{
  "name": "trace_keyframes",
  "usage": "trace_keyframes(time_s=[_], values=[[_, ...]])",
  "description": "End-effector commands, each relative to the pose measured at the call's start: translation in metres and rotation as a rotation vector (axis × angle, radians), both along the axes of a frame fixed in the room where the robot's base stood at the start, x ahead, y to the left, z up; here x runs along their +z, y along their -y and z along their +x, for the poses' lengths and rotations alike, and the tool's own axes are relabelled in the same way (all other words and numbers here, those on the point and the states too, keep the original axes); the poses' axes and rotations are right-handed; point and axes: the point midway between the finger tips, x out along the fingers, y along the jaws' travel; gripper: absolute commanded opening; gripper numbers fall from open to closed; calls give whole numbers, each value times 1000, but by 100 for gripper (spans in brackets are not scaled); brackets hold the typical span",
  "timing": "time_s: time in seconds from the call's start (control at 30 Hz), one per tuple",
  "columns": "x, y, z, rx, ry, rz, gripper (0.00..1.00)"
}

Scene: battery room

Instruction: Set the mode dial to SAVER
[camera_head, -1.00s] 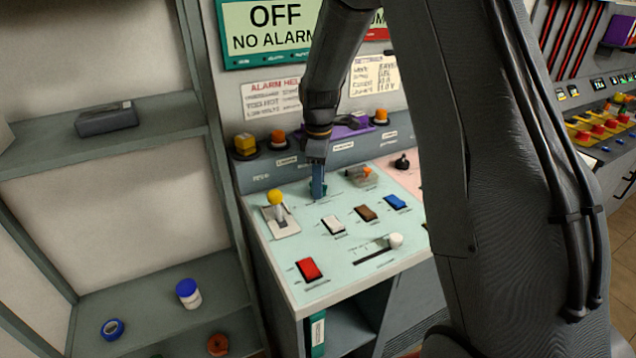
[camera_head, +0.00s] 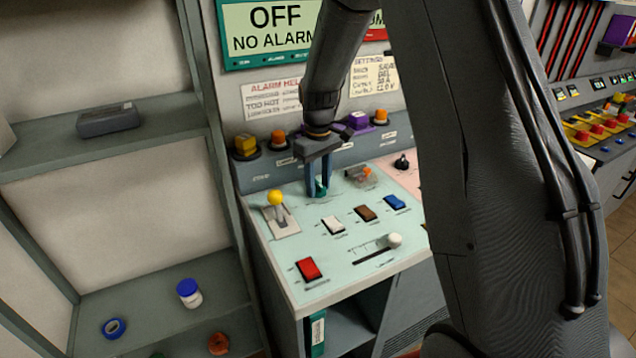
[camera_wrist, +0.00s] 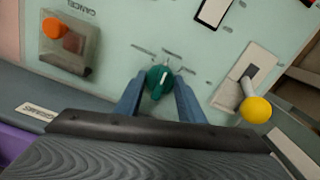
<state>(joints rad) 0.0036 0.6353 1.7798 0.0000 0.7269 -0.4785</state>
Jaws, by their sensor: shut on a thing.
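The mode dial is a green knob (camera_wrist: 159,82) with a pale pointer line, set in the pale green panel (camera_head: 300,262). In the head view the dial (camera_head: 321,188) shows small between the fingers. My gripper (camera_head: 320,190) points down over it, and its two blue fingers stand one on each side of the knob. In the wrist view my gripper (camera_wrist: 158,100) is shut on the knob. Small labels ring the dial, too blurred to read surely, so I cannot tell which one the pointer marks.
A yellow-knobbed lever (camera_head: 276,202) stands left of the dial. A clear-covered orange button (camera_head: 362,175) is to the right. White (camera_head: 333,224), brown (camera_head: 366,213), blue (camera_head: 396,202) and red (camera_head: 309,269) rocker switches and a slider (camera_head: 394,241) lie nearer the front.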

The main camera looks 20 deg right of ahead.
Motion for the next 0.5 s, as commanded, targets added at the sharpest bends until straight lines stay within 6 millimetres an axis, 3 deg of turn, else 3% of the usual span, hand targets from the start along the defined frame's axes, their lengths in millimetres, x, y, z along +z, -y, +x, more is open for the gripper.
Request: trace_keyframes(time_s=[0.5], values=[[1, -1, 1, -484, 2, 0, 13]])
